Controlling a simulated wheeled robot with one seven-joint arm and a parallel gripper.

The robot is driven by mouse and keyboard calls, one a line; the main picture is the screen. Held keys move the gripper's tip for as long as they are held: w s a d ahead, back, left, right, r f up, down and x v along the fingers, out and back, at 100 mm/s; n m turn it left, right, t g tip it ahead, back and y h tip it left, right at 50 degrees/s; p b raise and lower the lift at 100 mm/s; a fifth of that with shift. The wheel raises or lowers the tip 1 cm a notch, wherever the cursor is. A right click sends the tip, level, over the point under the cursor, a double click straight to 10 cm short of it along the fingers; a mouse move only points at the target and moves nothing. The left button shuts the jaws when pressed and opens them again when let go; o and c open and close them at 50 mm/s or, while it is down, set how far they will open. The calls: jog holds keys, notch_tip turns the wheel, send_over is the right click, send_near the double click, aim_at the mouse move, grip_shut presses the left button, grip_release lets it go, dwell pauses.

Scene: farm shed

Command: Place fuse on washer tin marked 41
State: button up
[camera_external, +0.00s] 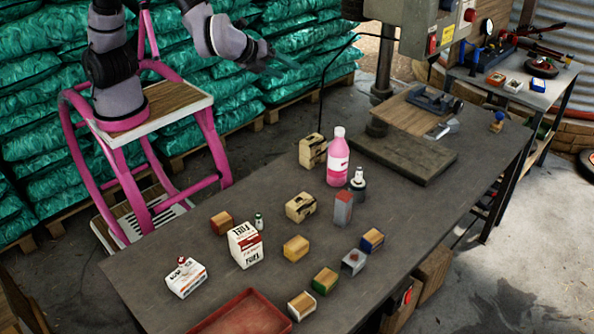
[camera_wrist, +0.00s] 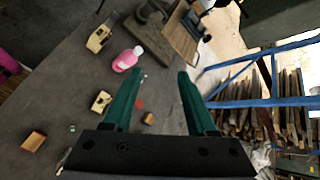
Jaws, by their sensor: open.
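I cannot tell for sure which thing is the fuse, and no marking 41 is readable. Small white fuse-like pieces show in the external view. One, with a green base (camera_external: 258,221), stands on the bench behind a white carton. One with a red top (camera_external: 183,264) is on a low white box (camera_external: 187,280). One (camera_external: 358,175) is on a dark round tin-like piece (camera_external: 358,190) beside the pink bottle. My gripper (camera_external: 287,62) is raised beyond the bench's far edge, empty. Its green fingers (camera_wrist: 160,75) are spread apart in the wrist view.
The dark bench (camera_external: 200,237) also holds a pink bottle (camera_external: 337,160), a white carton (camera_external: 245,245), a red tray (camera_external: 243,315), a grey red-topped block (camera_external: 343,208) and several wooden blocks. A drill press base (camera_external: 405,150) stands at the back right.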

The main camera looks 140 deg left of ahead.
jog(key=s+d+r+n+t+h, duration=0.3)
jog(key=s+d+r+h, duration=0.1)
jog(key=s+d, duration=0.6)
jog(key=s+d+r+n+t+h, duration=0.3)
jog(key=s+d+r, duration=0.4)
jog(key=s+d, duration=0.3)
jog(key=d+h, duration=0.1)
jog(key=d, duration=0.3)
jog(key=shift+s+d+r+h, duration=0.15)
jog(key=shift+r+h, duration=0.1)
jog(key=shift+h, duration=0.15)
